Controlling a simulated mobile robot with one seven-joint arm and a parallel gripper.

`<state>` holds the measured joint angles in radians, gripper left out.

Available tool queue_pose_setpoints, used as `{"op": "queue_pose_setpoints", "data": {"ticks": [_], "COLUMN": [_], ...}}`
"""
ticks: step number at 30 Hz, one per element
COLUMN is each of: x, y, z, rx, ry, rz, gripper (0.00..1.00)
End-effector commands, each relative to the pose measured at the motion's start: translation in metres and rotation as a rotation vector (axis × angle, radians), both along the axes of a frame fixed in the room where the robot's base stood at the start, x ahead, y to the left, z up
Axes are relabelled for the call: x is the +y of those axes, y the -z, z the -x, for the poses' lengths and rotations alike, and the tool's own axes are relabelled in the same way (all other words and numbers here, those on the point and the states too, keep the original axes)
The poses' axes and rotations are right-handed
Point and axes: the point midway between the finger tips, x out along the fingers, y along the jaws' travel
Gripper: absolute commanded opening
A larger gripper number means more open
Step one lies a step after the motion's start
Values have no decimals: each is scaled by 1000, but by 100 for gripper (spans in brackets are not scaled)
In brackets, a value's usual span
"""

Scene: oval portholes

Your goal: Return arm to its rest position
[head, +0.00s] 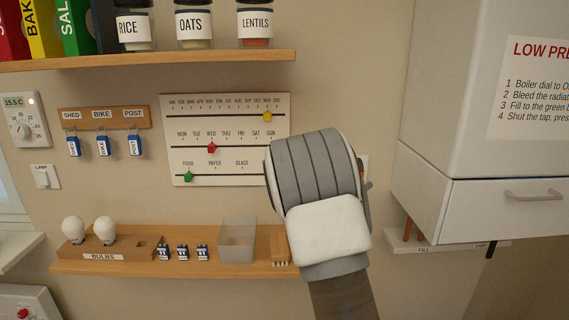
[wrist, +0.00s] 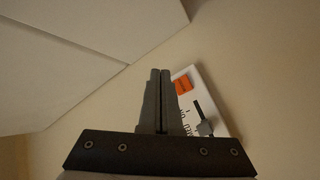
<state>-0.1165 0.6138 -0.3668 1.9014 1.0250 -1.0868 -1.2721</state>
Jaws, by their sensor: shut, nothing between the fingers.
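My gripper (wrist: 160,75) shows in the wrist view with its two fingers together and nothing between them. In the head view my grey and white arm (head: 318,190) is raised in front of the wall, right of the calendar board (head: 225,110). It hides my gripper there and most of the panel behind it.
A white cabinet (head: 480,90) with a drawer (head: 500,205) stands close on the right. A lower shelf (head: 150,264) holds bulbs, small blue-and-white boxes, a clear bin (head: 237,240) and a brush (head: 279,245). An upper shelf (head: 150,60) carries jars. Key hooks (head: 103,117) hang at left.

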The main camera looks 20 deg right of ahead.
Motion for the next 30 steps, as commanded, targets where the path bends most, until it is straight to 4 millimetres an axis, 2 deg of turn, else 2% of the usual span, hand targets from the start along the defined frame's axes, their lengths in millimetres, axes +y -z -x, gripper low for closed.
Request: {"op": "queue_pose_setpoints", "data": {"ticks": [5, 8, 13, 17, 23, 26, 30], "x": [6, 21, 66, 109, 177, 208, 244], "y": [-5, -12, -30, -42, -57, -61, -61], "z": [-3, -8, -10, 0, 39, 69, 119], "rx": [-18, -47, -88, -86, -22, 36, 141], "ry": [-45, -129, -328, -468, -637, -694, -736], "rz": [-52, -155, -400, -581, -827, -930, -1054], "gripper": [0, 0, 0, 0, 0, 0, 0]}}
